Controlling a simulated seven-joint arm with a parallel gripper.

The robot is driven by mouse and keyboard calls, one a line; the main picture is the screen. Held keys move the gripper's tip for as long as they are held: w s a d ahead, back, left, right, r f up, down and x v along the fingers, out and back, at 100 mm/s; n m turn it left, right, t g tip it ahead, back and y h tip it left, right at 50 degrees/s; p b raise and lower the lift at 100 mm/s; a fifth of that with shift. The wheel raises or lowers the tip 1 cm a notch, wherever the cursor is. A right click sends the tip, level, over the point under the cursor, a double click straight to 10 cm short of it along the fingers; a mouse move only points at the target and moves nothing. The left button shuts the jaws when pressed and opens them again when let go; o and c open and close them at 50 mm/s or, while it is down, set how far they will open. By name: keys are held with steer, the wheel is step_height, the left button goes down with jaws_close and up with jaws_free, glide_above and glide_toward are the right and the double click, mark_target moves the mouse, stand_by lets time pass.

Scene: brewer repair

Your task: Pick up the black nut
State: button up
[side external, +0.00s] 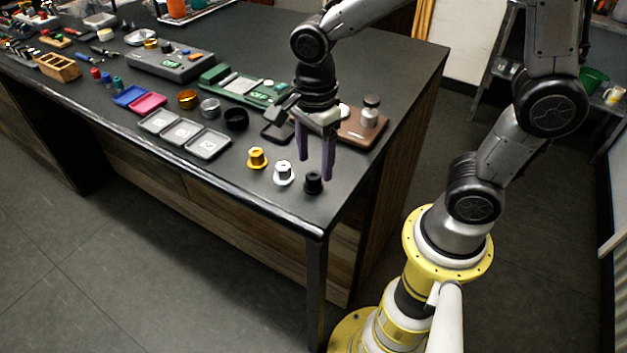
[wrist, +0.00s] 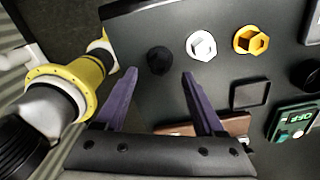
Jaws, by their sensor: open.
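The black nut (side external: 313,182) stands on the dark table near its front right corner, at the right end of a row with a white nut (side external: 283,173) and a gold nut (side external: 257,158). In the wrist view the black nut (wrist: 159,60) lies beyond the fingertips, between their lines. My gripper (side external: 315,168) points down above the table, its purple fingers apart and empty. The white nut (wrist: 201,46) and gold nut (wrist: 250,40) lie right of the black one there.
A brown block with a metal knob (side external: 362,124) stands behind my gripper. A green device (side external: 245,86), several rings (side external: 236,118) and grey square trays (side external: 208,143) lie to the left. The table's front edge is close to the black nut.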

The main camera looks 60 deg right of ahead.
mark_target(314, 175)
step_height(314, 175, down, 3)
steer(key=shift+f, duration=0.15)
jaws_close()
stand_by(0.4)
